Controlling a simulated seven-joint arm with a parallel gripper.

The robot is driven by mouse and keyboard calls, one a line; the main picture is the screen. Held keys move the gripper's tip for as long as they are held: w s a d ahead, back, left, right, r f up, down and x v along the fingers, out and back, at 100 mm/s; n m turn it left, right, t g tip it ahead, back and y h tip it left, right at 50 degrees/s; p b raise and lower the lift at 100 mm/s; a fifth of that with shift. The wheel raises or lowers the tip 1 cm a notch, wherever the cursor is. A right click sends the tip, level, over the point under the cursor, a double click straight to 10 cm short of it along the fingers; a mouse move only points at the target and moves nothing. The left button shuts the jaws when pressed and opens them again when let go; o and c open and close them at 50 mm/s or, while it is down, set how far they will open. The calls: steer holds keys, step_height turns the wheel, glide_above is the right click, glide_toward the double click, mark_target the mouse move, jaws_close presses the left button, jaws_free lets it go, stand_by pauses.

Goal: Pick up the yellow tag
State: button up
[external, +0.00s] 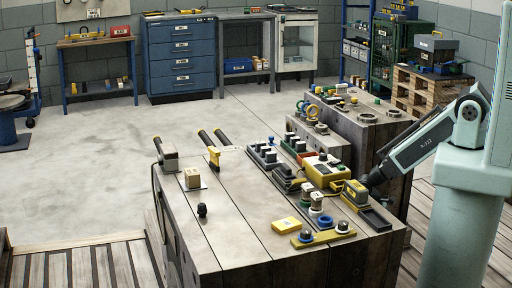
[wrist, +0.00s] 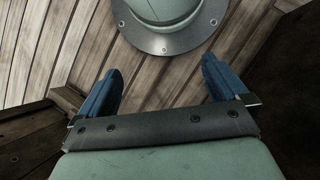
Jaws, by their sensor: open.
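A small flat yellow piece with faint dark marking (external: 286,225) lies on the near part of the bench top; it looks most like the yellow tag, but its marking is too small to read. My gripper (wrist: 162,70) is open and empty in the wrist view, its two blue fingers wide apart. In the external view my arm reaches down from the right to the bench's right edge, well to the right of the yellow piece; the fingers are not clear there. The wrist view does not show the tag.
A yellow bar with round pieces (external: 323,239) lies just right of the yellow piece. A yellow device (external: 322,168) and a black-and-yellow tool (external: 355,190) stand behind. A dark knob (external: 202,210) stands to the left. The bench top (external: 245,225) between them is bare.

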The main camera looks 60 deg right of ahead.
steer(key=s+a+f+n, duration=0.1)
steer(key=s+a+f, duration=0.1)
steer(key=s, duration=0.3)
steer(key=shift+s+f+g, duration=0.15)
steer(key=shift+f+g, duration=0.1)
steer(key=shift+g, duration=0.05)
